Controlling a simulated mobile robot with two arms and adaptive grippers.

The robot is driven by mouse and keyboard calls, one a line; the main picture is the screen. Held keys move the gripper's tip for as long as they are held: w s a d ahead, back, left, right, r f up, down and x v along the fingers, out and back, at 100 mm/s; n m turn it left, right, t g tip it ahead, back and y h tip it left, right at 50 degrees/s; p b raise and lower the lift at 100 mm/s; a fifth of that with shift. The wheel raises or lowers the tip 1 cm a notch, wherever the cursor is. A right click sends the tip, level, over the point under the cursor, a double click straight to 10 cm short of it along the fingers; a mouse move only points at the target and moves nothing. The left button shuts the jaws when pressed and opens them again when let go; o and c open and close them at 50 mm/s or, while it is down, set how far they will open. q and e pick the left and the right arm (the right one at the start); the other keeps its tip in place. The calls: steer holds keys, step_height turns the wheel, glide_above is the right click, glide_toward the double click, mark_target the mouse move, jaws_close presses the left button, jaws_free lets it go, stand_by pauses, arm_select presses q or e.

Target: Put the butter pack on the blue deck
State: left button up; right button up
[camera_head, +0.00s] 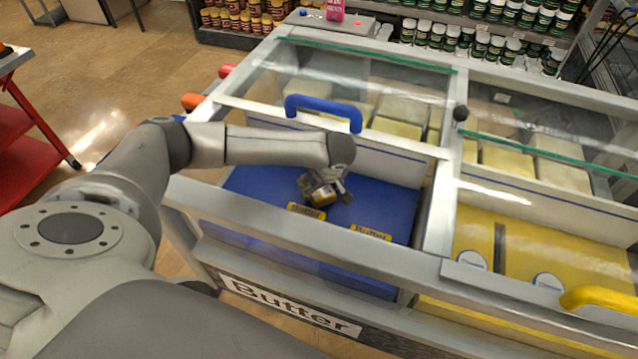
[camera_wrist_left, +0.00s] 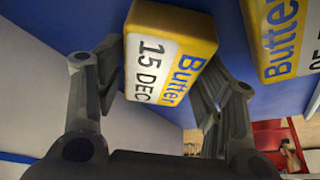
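A yellow and white butter pack (camera_head: 321,196) is between the fingers of my left gripper (camera_head: 325,186), inside the left bay of the chest. In the left wrist view the pack (camera_wrist_left: 168,52) shows its "15 DEC" label, with a finger of the gripper (camera_wrist_left: 158,85) against each side. The pack looks tilted, just above or on the blue deck (camera_head: 255,190); I cannot tell if it touches. My right gripper is out of view.
A glass lid (camera_head: 360,75) with a blue handle (camera_head: 322,106) stands behind my forearm. A divider (camera_head: 440,205) separates the yellow bay (camera_head: 540,235) on the right. The front rail (camera_head: 300,230) carries a "Butter" sign. Free blue deck lies around the packs.

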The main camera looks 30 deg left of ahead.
arm_select(q)
steer(key=shift+o, duration=0.8)
steer(key=shift+r, duration=0.1)
steer(key=shift+r, duration=0.2)
steer(key=b+v, duration=0.2)
steer(key=v, duration=0.9)
steer(key=shift+s+d+r, duration=0.15)
steer(key=shift+r, duration=0.15)
